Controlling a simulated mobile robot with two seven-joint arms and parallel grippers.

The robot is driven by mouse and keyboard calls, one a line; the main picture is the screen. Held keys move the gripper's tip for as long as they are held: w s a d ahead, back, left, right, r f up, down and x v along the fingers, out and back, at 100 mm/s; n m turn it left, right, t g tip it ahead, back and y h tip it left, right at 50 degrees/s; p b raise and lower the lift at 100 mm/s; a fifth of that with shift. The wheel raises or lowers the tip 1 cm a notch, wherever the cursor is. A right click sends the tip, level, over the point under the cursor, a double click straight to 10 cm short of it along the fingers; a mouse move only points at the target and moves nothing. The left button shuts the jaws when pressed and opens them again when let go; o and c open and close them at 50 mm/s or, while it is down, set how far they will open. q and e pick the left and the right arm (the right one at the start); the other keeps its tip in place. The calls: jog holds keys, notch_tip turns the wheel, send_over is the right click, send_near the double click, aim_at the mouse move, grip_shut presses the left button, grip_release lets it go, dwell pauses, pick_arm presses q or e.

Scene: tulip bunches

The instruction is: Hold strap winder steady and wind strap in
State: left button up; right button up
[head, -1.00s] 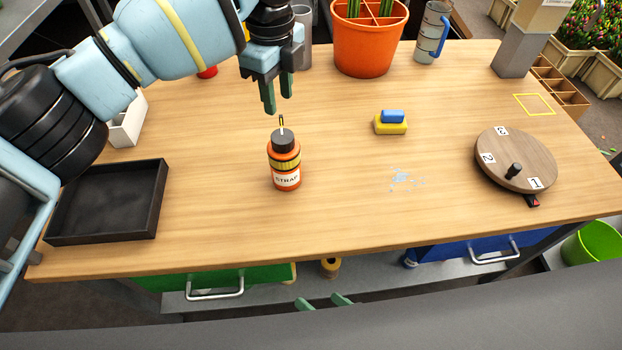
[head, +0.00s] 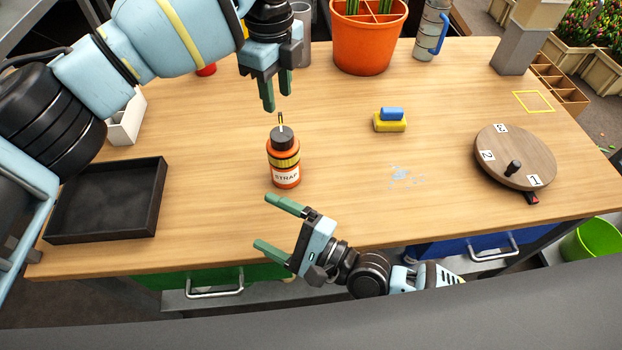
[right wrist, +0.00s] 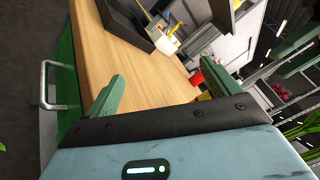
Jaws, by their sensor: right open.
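The strap winder (head: 285,160) stands upright on the table, an orange canister with a black top, a yellow band and a "STRAP" label. A thin yellow-and-dark strap end (head: 281,121) sticks up from its top. My left gripper (head: 277,98) points down above and behind the winder, its fingers apart and empty, not touching the strap end. My right gripper (head: 264,222) is open and empty at the table's front edge, in front of the winder and apart from it. Its two green fingers also show in the right wrist view (right wrist: 163,86); the winder is not clear there.
A black tray (head: 62,236) lies at the left. A blue-and-yellow block (head: 390,124), a pale spill (head: 403,177) and a round numbered turntable (head: 532,160) are to the right. An orange pot (head: 365,48) and a jug (head: 430,32) stand at the back. Drawer handles (head: 215,292) jut out below the front edge.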

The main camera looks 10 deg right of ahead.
aim_at(296, 169)
jog(key=w+d+f+m+t+h, duration=0.1)
jog(key=w+d+m, duration=0.1)
jog(key=m, duration=0.3)
jog(key=w+d+m+t+h, duration=0.1)
jog(key=w+d+m, duration=0.2)
jog(key=w+m, duration=0.2)
jog(key=w+d+f+m+t+h, duration=0.1)
jog(key=w+d+m, duration=0.2)
jog(key=w+m, duration=0.1)
jog(key=shift+d+f+m+h, duration=0.1)
jog(key=shift+f+m+h, duration=0.2)
jog(key=shift+m, duration=0.2)
jog(key=shift+x, duration=3.85)
jog(key=shift+r, duration=0.1)
jog(key=c, duration=1.3)
